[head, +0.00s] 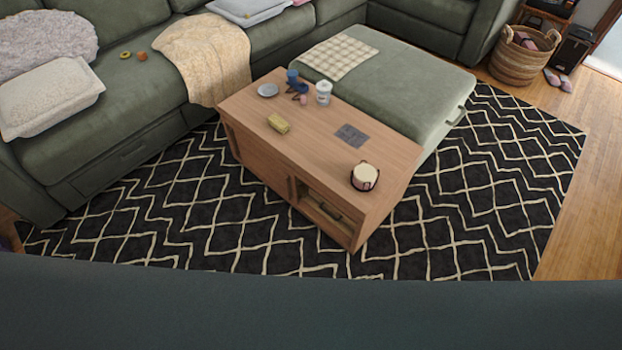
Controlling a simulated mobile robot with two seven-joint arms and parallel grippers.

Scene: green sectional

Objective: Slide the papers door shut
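The wooden coffee table (400,150) stands on the rug in the middle of the head view. Its long front side has a plain wooden door panel (262,168) at the left and middle. At the right end of that side is an open compartment (322,212). Something dark and a light wooden edge show inside it, too small to make out. I cannot tell whether papers lie in there. Neither of my grippers is in view.
A green sectional (130,110) stands behind and left, and a green ottoman (420,90) touches or nearly touches the table's back. Small items stand on the tabletop. A dark blue-green surface fills the bottom. The patterned rug (190,230) before the table is clear.

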